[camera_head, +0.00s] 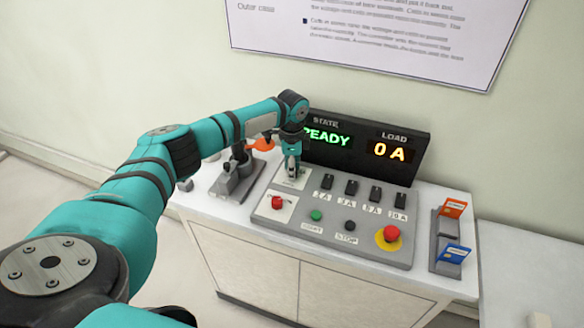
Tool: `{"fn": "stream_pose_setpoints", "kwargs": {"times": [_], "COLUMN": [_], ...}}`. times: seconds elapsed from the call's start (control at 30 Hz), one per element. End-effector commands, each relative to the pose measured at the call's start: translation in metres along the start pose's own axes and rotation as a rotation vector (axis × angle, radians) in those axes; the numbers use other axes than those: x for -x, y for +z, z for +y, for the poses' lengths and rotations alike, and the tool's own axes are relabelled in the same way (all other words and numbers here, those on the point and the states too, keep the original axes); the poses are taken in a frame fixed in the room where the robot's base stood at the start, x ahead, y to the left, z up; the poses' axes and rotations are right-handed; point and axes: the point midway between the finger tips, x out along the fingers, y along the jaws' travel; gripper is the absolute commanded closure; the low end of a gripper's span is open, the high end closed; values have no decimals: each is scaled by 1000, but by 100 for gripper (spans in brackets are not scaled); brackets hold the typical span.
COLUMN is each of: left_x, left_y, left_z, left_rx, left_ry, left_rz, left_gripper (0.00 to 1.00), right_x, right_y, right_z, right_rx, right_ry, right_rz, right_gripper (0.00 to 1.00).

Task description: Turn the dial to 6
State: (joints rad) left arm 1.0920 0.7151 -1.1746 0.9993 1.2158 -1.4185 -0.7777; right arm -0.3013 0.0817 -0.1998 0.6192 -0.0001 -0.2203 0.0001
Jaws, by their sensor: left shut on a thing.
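My left gripper (292,172) points down at the upper left of the grey control panel (333,238). It is shut on the dial, which stands on a light plate (291,183) there. The gripper hides nearly all of the dial, so its pointer and the number it is set to cannot be read. The display (365,147) behind the panel reads "READY" in green under STATE and "0 A" in orange under LOAD. My right gripper is not in view.
Several black switches (351,187) line the panel's back. In front are a red knob (277,203), a green button (316,215), a black button (350,226) and a red mushroom button (391,233). A card holder (446,240) stands right; a grey device (238,178) stands left.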

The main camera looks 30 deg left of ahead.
Motion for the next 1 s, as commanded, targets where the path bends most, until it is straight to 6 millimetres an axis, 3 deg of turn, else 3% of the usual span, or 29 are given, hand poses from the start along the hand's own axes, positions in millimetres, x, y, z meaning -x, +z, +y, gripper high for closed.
{"fn": "stream_pose_setpoints", "kwargs": {"times": [0.27, 1.0], "left_x": [3, 2], "left_y": [0, -1], "left_z": [0, 1], "left_rx": [96, 658], "left_ry": [2, 2], "left_rz": [-1, -16], "left_gripper": [100, 100], "right_x": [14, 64], "right_y": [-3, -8], "right_z": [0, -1], "right_rx": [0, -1], "right_ry": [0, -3], "right_rz": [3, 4], "right_gripper": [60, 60]}}
